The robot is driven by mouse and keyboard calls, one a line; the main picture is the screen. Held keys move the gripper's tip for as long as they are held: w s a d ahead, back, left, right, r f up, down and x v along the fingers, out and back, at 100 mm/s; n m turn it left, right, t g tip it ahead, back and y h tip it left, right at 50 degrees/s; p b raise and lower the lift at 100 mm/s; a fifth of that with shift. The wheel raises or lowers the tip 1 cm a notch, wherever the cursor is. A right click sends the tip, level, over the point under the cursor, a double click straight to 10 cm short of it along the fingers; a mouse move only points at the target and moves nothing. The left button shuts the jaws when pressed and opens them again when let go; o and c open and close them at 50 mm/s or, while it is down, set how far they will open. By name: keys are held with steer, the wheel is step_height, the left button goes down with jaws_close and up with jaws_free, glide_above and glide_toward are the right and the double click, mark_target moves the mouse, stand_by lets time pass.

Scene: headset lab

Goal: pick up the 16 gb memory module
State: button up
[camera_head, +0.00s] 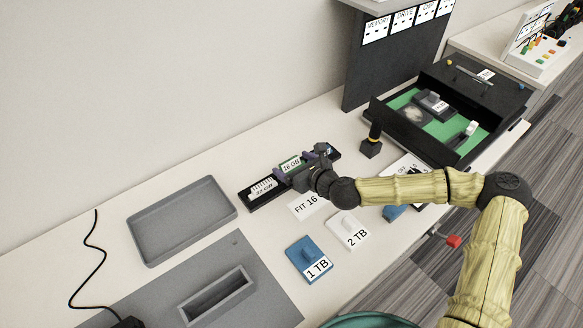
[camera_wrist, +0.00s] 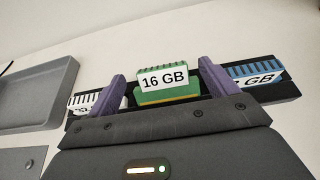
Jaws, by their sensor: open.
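The 16 GB memory module (camera_wrist: 165,83) is green with a white label and stands in a black rack in the wrist view. It also shows in the head view (camera_head: 291,164), partly behind my gripper. My gripper (camera_wrist: 163,92) is open, with one purple finger on each side of the module. I cannot tell whether the fingers touch it. The black rack (camera_head: 246,203) also holds a white module (camera_head: 263,187) on the left. A blue module (camera_wrist: 252,75) with a label ending in "GB" stands on the right.
A grey tray (camera_head: 143,243) and a grey slotted block (camera_head: 190,316) lie to the left. Blue 1 TB (camera_head: 305,251) and white 2 TB (camera_head: 344,222) drives and a "FIT 16" card (camera_head: 307,206) lie in front. An open black case (camera_head: 457,163) stands right.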

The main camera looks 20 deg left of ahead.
mark_target(290, 161)
steer(key=x, duration=0.4)
steer(key=shift+w+a, duration=0.2)
steer(key=c, duration=1.1)
steer(key=shift+o, duration=0.2)
step_height(290, 161, up, 10)
steer(key=shift+p, duration=0.3)
